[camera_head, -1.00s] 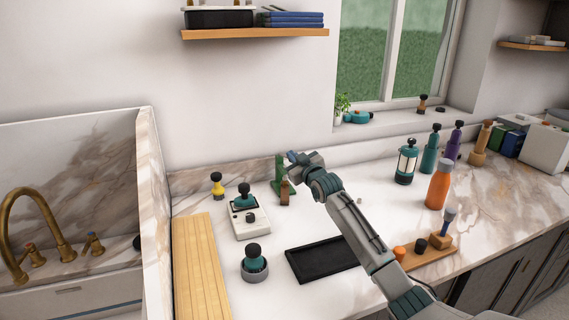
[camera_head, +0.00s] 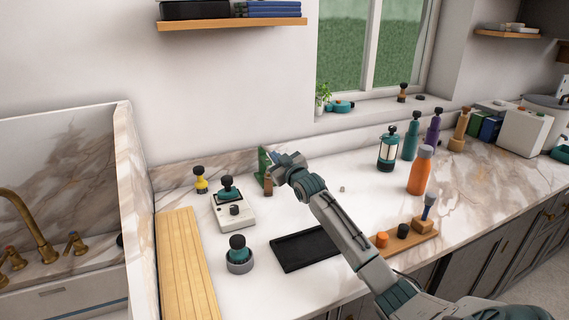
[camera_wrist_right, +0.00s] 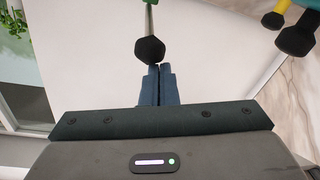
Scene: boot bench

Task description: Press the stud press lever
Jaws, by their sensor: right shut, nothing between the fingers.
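The green stud press (camera_head: 262,163) stands on the counter near the back wall, partly hidden behind my right gripper (camera_head: 275,156). In the right wrist view its lever shows as a thin metal rod with a black knob (camera_wrist_right: 150,50) at the end and a bit of green (camera_wrist_right: 150,2) at the top. My right gripper (camera_wrist_right: 160,68) is shut and empty, its blue fingers together. The fingertips appear right by the knob; I cannot tell if they touch it. My left gripper is not in view.
A white device (camera_head: 234,220) with a teal-and-black handle stands left of the press, with a yellow bottle (camera_head: 200,181) behind it. A black tray (camera_head: 305,248) lies in front. A lantern (camera_head: 387,150) and an orange bottle (camera_head: 421,172) stand right. Open counter lies between.

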